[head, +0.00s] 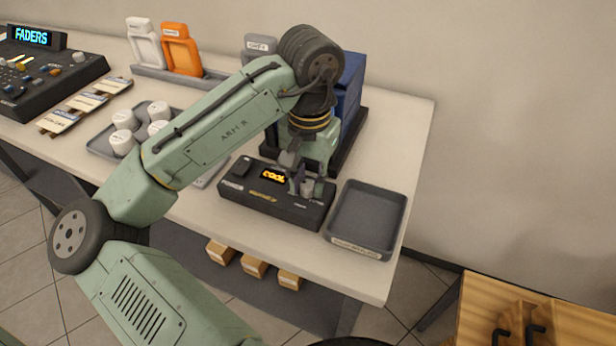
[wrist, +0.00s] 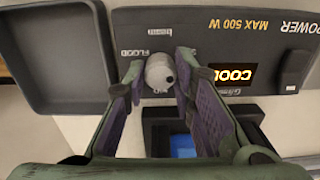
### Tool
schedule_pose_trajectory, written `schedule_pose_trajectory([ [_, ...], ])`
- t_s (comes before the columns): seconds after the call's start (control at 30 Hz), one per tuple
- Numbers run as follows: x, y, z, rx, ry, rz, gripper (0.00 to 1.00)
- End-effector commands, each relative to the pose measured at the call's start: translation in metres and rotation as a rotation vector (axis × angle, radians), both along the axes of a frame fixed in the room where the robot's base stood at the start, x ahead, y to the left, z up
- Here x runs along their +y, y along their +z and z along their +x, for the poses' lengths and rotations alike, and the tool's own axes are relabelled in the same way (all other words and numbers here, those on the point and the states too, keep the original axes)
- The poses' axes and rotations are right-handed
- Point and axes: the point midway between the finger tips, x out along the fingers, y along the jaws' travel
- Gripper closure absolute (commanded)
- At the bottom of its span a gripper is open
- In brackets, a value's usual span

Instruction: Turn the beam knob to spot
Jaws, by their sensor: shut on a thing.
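The beam knob (wrist: 158,70) is a light grey round knob with a dark dot on its lower right in the wrist view. It stands on a black control box (head: 262,209) whose display reads COOL. In the wrist view, FLOOD is printed beside the knob and a label that looks like MID is below it; no spot label can be read. My gripper (wrist: 160,80) points down at the right end of the box in the head view, its two fingers shut on the knob from both sides. The knob is partly hidden by the fingers in the head view.
An empty grey tray (head: 366,212) stands right beside the box. A blue block (head: 349,88) is behind my wrist. A tray with several white cylinders (head: 124,119), orange and white cases (head: 181,50) and a fader console (head: 45,75) stand to the left.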

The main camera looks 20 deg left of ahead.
Motion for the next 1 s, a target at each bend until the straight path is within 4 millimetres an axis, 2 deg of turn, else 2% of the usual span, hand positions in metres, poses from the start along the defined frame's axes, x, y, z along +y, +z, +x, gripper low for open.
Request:
schedule_pose_trajectory([
  [0.4, 0.0002, -0.0002, 0.0003, -0.001, 0.172, 0.001, 1.0],
  [0.93, 0.0003, -0.0003, 0.0, 0.001, 0.192, 0.001, 1.0],
  [0.97, 0.0003, -0.0003, 0.0, 0.001, 0.192, 0.001, 0.74],
  [1.0, 0.0003, -0.0003, 0.0, 0.001, 0.192, 0.001, 0.72],
])
